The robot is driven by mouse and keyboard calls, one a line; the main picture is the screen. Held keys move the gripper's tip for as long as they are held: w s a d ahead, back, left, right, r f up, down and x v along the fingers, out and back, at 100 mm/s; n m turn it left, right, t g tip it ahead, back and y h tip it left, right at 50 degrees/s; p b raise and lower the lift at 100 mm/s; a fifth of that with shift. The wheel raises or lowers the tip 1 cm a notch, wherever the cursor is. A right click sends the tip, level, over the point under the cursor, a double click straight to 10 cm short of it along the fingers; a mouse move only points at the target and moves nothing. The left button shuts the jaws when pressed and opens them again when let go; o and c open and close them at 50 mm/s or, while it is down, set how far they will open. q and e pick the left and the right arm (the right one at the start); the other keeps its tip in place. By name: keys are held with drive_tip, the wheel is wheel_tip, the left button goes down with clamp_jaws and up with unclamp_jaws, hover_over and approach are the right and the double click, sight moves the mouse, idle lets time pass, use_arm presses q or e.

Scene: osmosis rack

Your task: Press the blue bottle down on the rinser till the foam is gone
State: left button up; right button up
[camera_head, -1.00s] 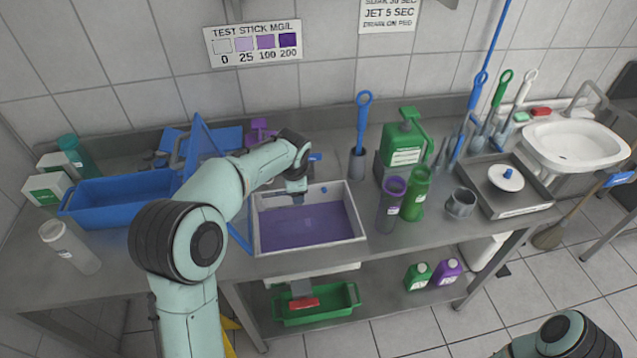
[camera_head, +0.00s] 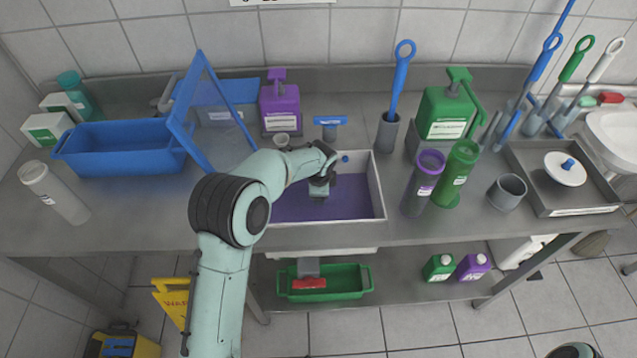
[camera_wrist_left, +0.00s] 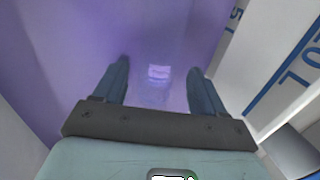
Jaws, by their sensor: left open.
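My left gripper (camera_head: 319,192) is over the white-walled basin (camera_head: 378,190) of purple liquid. In the left wrist view its two fingers (camera_wrist_left: 157,72) are apart with nothing between them, pointing at the purple surface. I cannot make out a blue bottle; a teal bottle (camera_head: 78,95) stands at the back left. A white disc with a blue knob (camera_head: 566,168) sits in a metal tray (camera_head: 590,208) at the right; it may be the rinser. I see no clear foam.
A blue tub (camera_head: 120,160) and a tilted blue frame (camera_head: 190,115) are left of the basin. Purple (camera_head: 280,108) and green (camera_head: 446,112) jugs stand behind. Purple (camera_head: 423,185) and green (camera_head: 457,175) cylinders and a grey cup (camera_head: 507,192) stand between basin and tray.

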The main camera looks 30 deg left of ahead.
use_arm(q)
drive_tip(key=x, duration=0.6)
drive_tip(key=shift+w+a+f, duration=0.1)
